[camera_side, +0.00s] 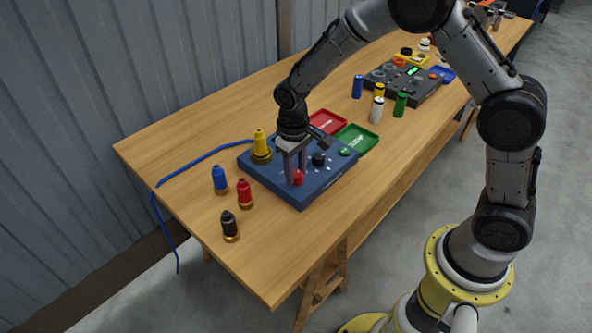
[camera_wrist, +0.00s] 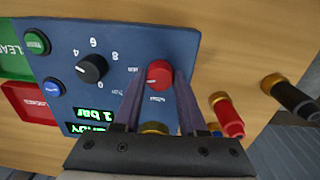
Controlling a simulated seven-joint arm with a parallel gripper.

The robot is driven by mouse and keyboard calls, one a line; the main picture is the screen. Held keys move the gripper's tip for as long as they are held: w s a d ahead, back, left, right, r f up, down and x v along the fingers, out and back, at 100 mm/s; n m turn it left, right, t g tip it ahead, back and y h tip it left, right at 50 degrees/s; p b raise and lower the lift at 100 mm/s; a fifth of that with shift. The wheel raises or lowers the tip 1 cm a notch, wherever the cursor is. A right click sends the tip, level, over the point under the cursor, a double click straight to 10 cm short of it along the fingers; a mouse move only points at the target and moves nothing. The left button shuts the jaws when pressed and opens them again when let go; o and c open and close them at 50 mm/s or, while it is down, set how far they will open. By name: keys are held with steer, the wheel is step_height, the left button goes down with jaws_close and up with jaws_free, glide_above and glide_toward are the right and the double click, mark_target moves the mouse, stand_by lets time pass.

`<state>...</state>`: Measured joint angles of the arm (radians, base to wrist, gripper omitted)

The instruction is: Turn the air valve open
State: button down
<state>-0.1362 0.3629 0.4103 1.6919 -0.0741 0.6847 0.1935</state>
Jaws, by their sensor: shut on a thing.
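A blue control box (camera_side: 265,181) sits on the wooden table. A red knob (camera_wrist: 159,72) is on its face, with small lettering beside it that I cannot read surely; it is likely the air valve. It also shows in the side view (camera_side: 298,178). My gripper (camera_side: 295,174) points down at the box. In the wrist view its fingers (camera_wrist: 160,80) are shut on the red knob, one on each side. A black knob (camera_wrist: 91,68) with numbers around it is beside the red one. A green-lit display (camera_wrist: 94,114) reads "1 bar".
A grey panel (camera_side: 420,90) is farther back.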

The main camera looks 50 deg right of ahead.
steer(key=shift+m, duration=1.1)
steer(key=shift+c, duration=2.3)
jaws_free()
step_height(320, 180, up, 14)
steer(key=shift+a, duration=0.35)
steer(key=shift+w+f, duration=0.1)
